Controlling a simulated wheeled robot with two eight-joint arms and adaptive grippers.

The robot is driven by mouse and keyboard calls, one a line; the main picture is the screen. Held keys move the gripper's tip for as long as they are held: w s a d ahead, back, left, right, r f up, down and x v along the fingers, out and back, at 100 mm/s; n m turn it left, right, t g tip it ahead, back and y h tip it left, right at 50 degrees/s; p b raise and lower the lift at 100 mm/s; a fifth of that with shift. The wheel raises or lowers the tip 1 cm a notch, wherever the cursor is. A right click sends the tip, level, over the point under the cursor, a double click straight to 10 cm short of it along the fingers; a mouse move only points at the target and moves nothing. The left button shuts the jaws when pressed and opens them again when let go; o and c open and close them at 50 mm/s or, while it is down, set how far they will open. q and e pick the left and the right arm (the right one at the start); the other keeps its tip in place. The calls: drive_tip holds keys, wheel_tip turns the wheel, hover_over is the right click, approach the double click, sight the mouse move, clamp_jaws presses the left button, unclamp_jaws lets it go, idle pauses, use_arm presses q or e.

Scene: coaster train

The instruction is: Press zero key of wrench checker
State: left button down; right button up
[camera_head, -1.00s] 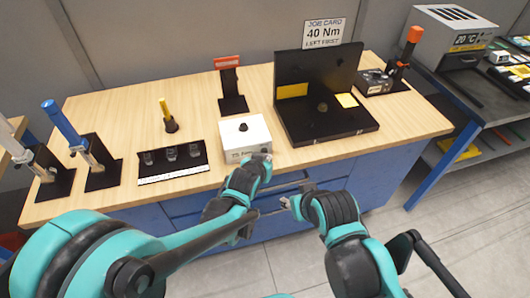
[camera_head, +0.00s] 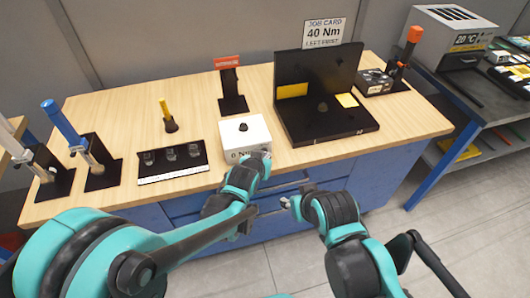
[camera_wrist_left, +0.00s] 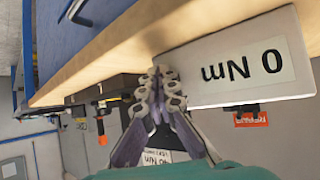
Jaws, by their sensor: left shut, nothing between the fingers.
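The wrench checker (camera_head: 258,132) is a white box with a dark knob on top, near the front edge of the workbench. Its front display reads "0 Nm" and appears upside down in the left wrist view (camera_wrist_left: 240,68). My left gripper (camera_head: 264,156) is at the right end of the checker's front face. In the left wrist view its fingertips (camera_wrist_left: 160,78) are together and empty, beside the display label. The zero key cannot be made out; the fingers may hide it. My right gripper (camera_head: 288,202) hangs in front of the bench, away from the checker; its fingers are too small to read.
A black tray with several small sockets (camera_head: 172,160) lies left of the checker. An open black case (camera_head: 325,128) stands to the right. A blue-handled wrench (camera_head: 64,122) rests on a stand at the left. A yellow-handled tool (camera_head: 167,114) stands behind the tray.

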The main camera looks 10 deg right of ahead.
use_arm(q)
drive_tip(key=shift+w, duration=0.4)
drive_tip(key=shift+w+a+r, duration=0.1)
drive_tip(key=shift+w+r, duration=0.1)
drive_tip(key=shift+w, duration=0.05)
idle(0.8)
drive_tip(key=shift+s, duration=0.15)
drive_tip(key=shift+s+d+f, duration=0.2)
drive_tip(key=shift+s, duration=0.4)
drive_tip(key=s, duration=0.6)
drive_tip(key=shift+s, duration=0.1)
